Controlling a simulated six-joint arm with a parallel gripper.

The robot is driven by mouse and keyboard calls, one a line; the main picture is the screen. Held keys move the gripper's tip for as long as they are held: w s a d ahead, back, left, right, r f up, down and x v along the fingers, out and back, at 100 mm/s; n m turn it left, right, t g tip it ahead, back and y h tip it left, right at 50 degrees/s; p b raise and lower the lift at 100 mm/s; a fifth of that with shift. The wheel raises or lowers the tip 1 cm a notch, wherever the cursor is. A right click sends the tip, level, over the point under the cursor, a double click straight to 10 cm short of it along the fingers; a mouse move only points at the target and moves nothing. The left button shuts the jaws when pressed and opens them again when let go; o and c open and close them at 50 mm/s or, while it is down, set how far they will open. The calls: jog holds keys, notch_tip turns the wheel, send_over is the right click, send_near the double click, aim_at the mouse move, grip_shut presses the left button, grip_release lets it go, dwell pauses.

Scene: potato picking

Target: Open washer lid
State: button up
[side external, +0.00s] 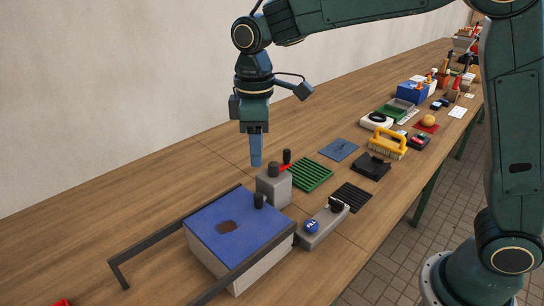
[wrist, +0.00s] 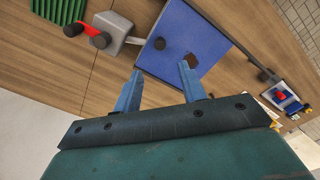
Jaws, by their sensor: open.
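The washer (side external: 226,272) is a pale box with a flat blue lid (side external: 205,219), which lies level on top. My gripper (side external: 256,163) points down, above and behind the washer, near the grey block. In the wrist view my gripper (wrist: 160,68) has its two blue fingers spread, with nothing between them.
A grey block (side external: 274,187) with a red-and-black lever stands beside the washer. Dark rails (side external: 178,225) run along the washer's sides. A grey control unit with a blue button (side external: 311,227) is at right. Green (side external: 311,174) and black grates lie beyond.

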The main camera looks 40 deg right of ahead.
aim_at(259, 195)
notch_tip(259, 195, down, 13)
jog(key=shift+r, duration=0.15)
dwell(0.4)
grip_shut()
